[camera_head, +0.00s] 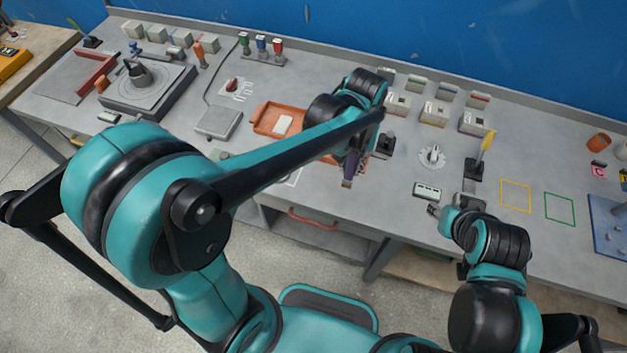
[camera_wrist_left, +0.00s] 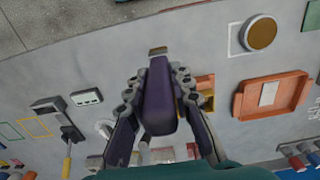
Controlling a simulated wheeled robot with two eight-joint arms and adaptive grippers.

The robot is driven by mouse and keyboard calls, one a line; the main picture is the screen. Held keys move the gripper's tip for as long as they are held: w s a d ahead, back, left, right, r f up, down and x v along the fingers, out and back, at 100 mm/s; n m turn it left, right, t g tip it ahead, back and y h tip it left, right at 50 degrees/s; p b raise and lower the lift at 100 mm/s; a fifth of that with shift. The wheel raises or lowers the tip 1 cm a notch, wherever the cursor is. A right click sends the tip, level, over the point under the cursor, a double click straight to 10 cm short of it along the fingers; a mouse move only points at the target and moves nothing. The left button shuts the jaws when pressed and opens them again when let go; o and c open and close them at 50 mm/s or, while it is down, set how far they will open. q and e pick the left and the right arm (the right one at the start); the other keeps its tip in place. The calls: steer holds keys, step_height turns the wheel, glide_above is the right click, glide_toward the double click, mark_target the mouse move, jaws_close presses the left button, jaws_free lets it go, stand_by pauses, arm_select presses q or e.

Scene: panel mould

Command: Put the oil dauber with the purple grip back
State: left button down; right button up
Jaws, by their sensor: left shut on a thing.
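My left gripper (camera_head: 354,162) is shut on the oil dauber with the purple grip (camera_head: 348,171) and holds it over the bench, right of the orange tray.
An orange tray (camera_head: 265,118) holds a pale block. A yellow-handled tool (camera_head: 487,142) stands in another black holder (camera_head: 473,170). A small display box (camera_head: 427,191) and a white round fixture (camera_head: 432,156) are nearby. Several boxes line the back. Yellow (camera_head: 515,195) and green outlines mark clear bench.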

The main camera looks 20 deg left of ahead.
arm_select(q)
steer(key=w+a+f+b, duration=0.1)
steer(key=a+f+b, duration=0.2)
steer(key=a+f, duration=0.5)
steer(key=shift+f, duration=0.5)
steer(key=shift+w, duration=0.1)
steer(key=shift+f, duration=0.15)
steer(key=c, duration=1.3)
jaws_free()
steer(key=shift+c, duration=0.2)
